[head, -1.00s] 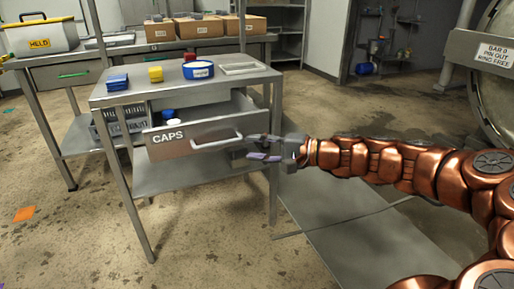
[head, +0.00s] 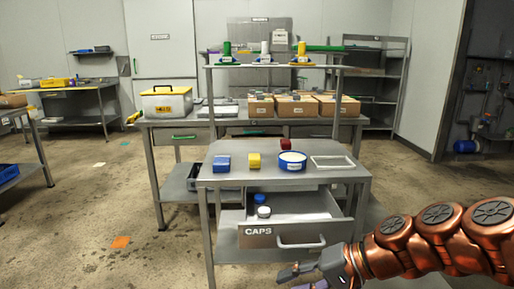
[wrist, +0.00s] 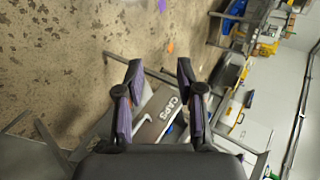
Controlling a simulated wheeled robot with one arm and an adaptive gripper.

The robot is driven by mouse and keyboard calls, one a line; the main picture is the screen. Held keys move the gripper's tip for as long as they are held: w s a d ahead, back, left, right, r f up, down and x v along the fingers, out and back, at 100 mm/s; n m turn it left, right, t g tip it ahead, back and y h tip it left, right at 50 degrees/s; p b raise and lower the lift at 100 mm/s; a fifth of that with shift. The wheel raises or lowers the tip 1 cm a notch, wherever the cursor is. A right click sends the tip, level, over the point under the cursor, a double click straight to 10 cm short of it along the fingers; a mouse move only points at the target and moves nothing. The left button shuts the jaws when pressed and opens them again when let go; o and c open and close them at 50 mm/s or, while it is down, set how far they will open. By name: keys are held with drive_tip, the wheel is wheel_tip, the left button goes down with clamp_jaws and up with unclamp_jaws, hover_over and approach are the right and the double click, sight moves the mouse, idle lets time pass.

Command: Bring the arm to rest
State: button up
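My gripper (head: 312,276) is at the bottom of the head view, just below and in front of the open drawer marked CAPS (head: 262,236). In the wrist view my gripper (wrist: 159,78) has its two purple-padded fingers apart with nothing between them. The drawer front (wrist: 157,113) shows beyond the fingers in the wrist view. The drawer stands pulled out under a grey steel table (head: 225,181), with a blue cap and a white cap inside. My copper arm reaches in from the lower right. Whether the gripper touches the handle (head: 301,242) is hard to tell, but they look apart.
A bench with cartons (head: 297,106) stands behind. The floor at left is mostly clear.

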drive_tip(key=s+d+r+n+g+h+p, duration=0.1)
drive_tip(key=s+d+r+h+p, duration=0.4)
drive_tip(key=s+p, duration=0.5)
drive_tip(key=s+d+r+n+g+h+p, duration=0.2)
drive_tip(key=s+d+r+h+p, duration=0.3)
drive_tip(key=s+r+p, duration=0.5)
drive_tip(key=shift+d+r+g+p, duration=0.25)
drive_tip(key=shift+d+g+p, duration=0.1)
drive_tip(key=shift+g+p, duration=0.65)
